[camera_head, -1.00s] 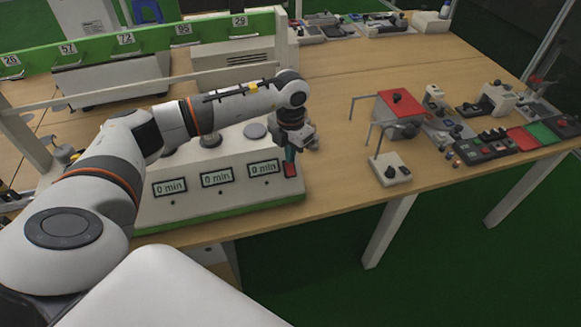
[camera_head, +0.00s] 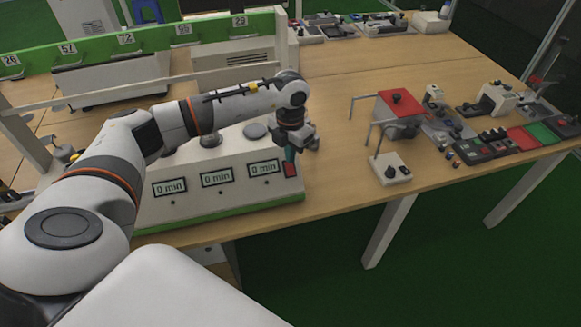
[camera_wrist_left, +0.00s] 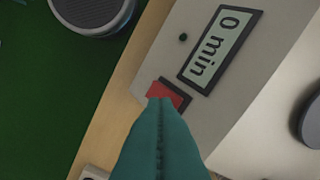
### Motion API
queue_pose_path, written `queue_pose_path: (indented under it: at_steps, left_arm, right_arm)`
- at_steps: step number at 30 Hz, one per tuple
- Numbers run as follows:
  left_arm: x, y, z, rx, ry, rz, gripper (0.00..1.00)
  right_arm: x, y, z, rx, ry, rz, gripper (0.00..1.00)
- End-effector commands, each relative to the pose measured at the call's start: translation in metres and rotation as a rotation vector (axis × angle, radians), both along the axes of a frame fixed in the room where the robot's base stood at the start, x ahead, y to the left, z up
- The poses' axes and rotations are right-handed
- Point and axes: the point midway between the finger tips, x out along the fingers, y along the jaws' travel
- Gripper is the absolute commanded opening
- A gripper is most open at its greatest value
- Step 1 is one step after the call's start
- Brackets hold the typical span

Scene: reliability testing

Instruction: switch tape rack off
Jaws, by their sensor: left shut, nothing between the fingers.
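The tape rack (camera_head: 217,200) is a pale box with a green lower edge on the wooden table. Several of its displays read "0 min", and one display (camera_wrist_left: 221,49) fills much of the left wrist view. A red switch (camera_head: 290,170) in a dark frame sits at the right end of its front. It also shows in the left wrist view (camera_wrist_left: 164,91). My left gripper (camera_head: 289,158) is shut and empty, with its teal fingertips right at the switch. The fingertips overlap the switch's lower part in the wrist view; I cannot tell whether they touch. My right gripper is not in view.
A red-topped device (camera_head: 397,97) and a small white switch box (camera_head: 390,169) stand to the right on the table (camera_head: 335,150). Several other devices stand farther right. Bare tabletop lies between the rack and these devices.

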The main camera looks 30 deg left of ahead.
Motion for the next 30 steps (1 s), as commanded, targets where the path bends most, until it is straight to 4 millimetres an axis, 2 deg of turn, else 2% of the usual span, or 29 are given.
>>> queue_pose_path:
  at_steps: [30]
  left_arm:
    - [0.0,0.0,-0.015,0.0,0.0,0.0,0.0]
  right_arm:
    - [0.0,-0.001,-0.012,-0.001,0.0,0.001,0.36]
